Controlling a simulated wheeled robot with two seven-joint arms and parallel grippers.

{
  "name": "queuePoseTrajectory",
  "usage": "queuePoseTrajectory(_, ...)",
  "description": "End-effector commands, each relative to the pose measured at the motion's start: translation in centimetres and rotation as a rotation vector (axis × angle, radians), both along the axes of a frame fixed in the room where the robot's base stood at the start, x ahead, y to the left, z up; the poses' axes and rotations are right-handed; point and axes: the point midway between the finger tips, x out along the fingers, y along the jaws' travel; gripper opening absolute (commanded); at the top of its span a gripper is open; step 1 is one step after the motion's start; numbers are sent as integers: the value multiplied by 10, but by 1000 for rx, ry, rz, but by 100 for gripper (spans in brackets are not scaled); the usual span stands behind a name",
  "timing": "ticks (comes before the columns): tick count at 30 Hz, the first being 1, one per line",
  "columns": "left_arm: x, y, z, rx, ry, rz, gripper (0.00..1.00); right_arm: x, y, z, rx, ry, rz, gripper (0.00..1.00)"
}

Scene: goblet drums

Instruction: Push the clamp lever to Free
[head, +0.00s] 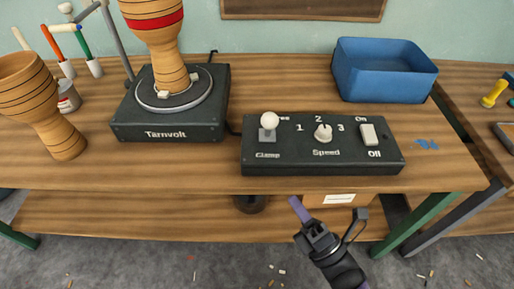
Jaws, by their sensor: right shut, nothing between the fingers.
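The clamp lever has a white ball knob (269,120) and stands at the left of a dark control box (325,165) on the bench. I cannot tell which way the lever is set. My right gripper (299,208) is shut and empty, with purple fingers, in front of the bench's front edge. It is apart from the lever, nearer to me and a little to the right. My left gripper is not in view.
The box also has a speed knob (323,132) and an On/Off switch (369,134). A Tarnvolt turntable (165,133) holds a goblet drum (165,55) at left. Another drum (45,110) stands far left. A blue bin (383,70) is behind right. Bench right of the box is mostly clear.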

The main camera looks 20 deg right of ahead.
Motion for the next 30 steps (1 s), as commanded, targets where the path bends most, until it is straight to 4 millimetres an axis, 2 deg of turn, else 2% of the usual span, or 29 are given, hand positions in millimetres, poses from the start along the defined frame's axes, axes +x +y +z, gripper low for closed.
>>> queuePoseTrajectory(7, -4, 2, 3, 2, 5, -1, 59, 1, 1, 2, 3, 3, 0, 0)
queuePoseTrajectory(10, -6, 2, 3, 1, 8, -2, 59, 9, 4, 6, 5, 2, 0, 0)
queuePoseTrajectory(23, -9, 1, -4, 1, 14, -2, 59, 86, 34, 43, 7, 3, 1, 0)
queuePoseTrajectory(30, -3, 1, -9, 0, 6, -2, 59, 111, 19, 59, 5, 5, 0, 0)
